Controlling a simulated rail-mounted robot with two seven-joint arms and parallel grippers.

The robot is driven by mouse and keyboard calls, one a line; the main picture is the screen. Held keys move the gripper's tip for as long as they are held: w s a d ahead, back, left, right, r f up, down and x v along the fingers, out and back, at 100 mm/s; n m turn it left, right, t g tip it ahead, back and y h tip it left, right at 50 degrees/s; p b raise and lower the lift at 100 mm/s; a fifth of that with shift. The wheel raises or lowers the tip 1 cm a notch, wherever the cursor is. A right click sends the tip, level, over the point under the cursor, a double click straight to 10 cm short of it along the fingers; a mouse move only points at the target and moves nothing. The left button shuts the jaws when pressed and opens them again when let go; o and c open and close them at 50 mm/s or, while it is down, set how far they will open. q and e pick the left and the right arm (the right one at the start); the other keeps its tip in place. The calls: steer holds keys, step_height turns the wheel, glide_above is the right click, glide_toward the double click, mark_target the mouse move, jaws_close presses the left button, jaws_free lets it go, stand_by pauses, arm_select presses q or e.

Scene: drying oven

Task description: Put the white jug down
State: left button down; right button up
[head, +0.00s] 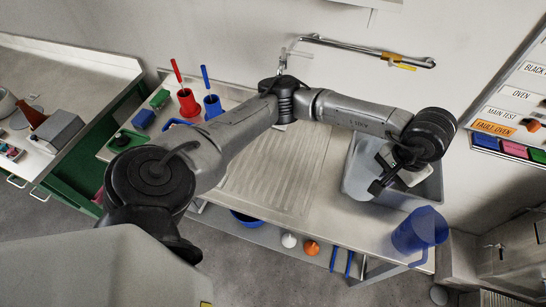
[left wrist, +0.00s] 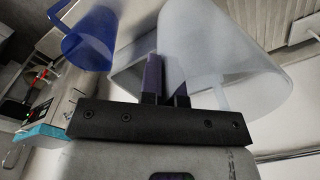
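The white jug (left wrist: 235,55) is a translucent whitish vessel that fills the upper right of the left wrist view. Its handle side faces my left gripper (left wrist: 165,80), whose two fingers stand close together and appear shut on the handle. In the head view my left gripper (head: 383,178) is over the grey sink basin at the right end of the counter. Whether the jug touches anything below cannot be told. My right gripper is not in view.
A translucent blue jug (head: 420,231) stands near the counter's front right, close to the sink basin (head: 354,182); it also shows in the left wrist view (left wrist: 90,38). A ribbed draining area (head: 270,180) left of the sink is clear. Red (head: 187,102) and blue (head: 212,107) holders stand farther left.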

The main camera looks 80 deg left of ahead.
arm_select(q)
step_height(320, 180, down, 18)
steer(key=a, duration=0.1)
steer(key=shift+s+a+f+m+b, duration=0.2)
steer(key=shift+s+m+b, duration=0.05)
steer(key=shift+m+b, duration=0.2)
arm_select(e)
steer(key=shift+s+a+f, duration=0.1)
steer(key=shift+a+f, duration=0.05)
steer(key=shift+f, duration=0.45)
arm_select(q)
steer(key=shift+f, duration=0.2)
steer(key=c, duration=1.3)
jaws_free()
steer(key=shift+r, duration=0.1)
steer(key=shift+c, duration=0.2)
